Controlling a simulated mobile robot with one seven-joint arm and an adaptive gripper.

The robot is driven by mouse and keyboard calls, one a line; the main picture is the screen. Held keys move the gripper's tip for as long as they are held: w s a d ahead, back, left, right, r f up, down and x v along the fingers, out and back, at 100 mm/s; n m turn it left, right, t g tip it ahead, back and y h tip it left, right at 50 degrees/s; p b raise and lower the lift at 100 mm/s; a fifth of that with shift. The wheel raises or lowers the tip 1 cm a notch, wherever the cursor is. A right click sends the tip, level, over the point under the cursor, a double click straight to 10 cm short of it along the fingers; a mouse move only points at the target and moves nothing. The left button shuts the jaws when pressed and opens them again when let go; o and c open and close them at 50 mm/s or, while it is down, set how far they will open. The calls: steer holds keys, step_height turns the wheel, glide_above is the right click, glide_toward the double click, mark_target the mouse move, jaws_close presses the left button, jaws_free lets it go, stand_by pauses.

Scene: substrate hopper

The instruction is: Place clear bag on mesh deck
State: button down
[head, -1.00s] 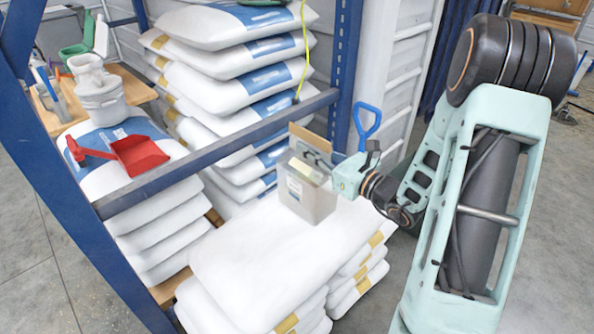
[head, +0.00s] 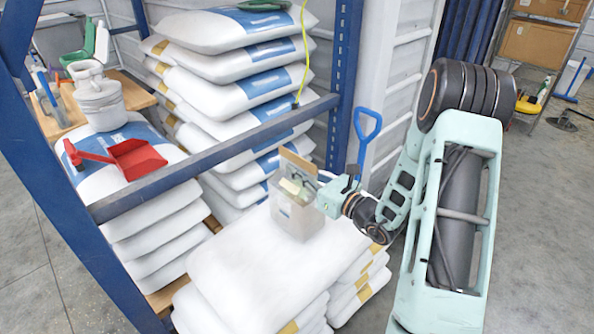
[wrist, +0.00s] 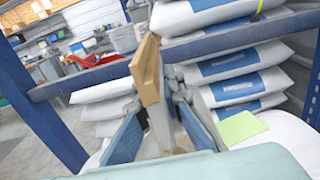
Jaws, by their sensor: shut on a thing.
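My gripper (head: 318,194) is shut on a pale, translucent object that appears to be the clear bag (head: 292,216). The bag is upright above the top of the white sack stack, and I cannot tell whether it touches the sacks. A brown cardboard-like panel (head: 297,166) rises behind it, and something pale yellow-green shows at its top. In the wrist view, a grey-white part of the held thing (wrist: 160,118) is between the blue-padded fingers, beside the brown panel (wrist: 147,72). I cannot make out the mesh deck.
A low stack of white sacks (head: 245,270) lies below the gripper. A blue rack beam (head: 215,155) and post (head: 346,85) stand close on the left and behind. A taller sack stack (head: 235,75), a red scoop (head: 135,158) and a blue handle (head: 368,125) are nearby.

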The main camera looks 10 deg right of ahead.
steer(key=shift+f, duration=0.1)
steer(key=c, duration=2.1)
jaws_free()
